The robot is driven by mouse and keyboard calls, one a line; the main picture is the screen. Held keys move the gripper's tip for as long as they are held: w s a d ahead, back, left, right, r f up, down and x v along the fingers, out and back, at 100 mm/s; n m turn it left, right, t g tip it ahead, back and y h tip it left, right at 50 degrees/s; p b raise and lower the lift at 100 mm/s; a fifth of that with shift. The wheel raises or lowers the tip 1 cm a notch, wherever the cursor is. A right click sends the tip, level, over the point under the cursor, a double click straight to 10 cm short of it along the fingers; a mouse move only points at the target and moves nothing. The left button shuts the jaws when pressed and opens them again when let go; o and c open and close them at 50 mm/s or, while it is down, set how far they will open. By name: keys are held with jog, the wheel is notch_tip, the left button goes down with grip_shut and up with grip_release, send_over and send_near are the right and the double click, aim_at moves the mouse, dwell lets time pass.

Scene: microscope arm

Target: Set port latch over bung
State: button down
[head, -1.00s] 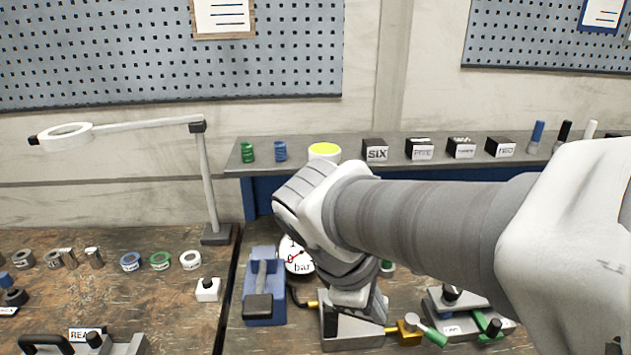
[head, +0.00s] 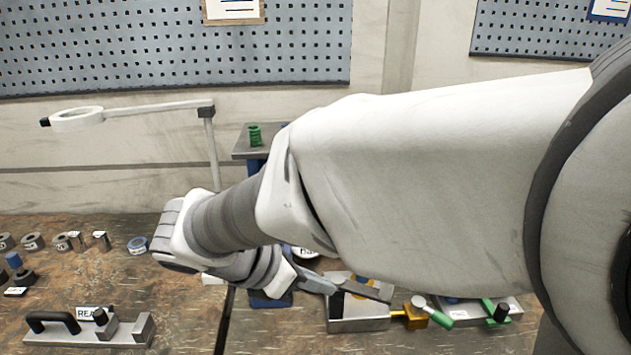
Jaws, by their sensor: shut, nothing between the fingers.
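My gripper (head: 385,298) is shut and empty. A brass fitting (head: 411,317) with a green-handled lever (head: 437,315) sits at the block's right side. To its right is a low grey fixture (head: 462,318) with a green lever (head: 491,306) and a black knob (head: 501,313). I cannot tell which part is the port latch or the bung; my arm hides part of this area.
A handled grey fixture (head: 120,333) labelled "REA" stands front left, near several metal rings. A magnifier lamp (head: 80,118) rises behind my wrist. My arm hides most of the back shelf; a green coil (head: 255,135) shows on it. The bench front between the fixtures is clear.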

jog(key=b, duration=0.2)
send_near(382, 291)
notch_tip(382, 291, down, 4)
jog(key=d, duration=0.1)
jog(key=w+d, duration=0.1)
jog(key=shift+w+d, duration=0.2)
jog(key=shift+d, duration=0.05)
jog(key=shift+w+d, duration=0.3)
jog(key=shift+d, duration=0.2)
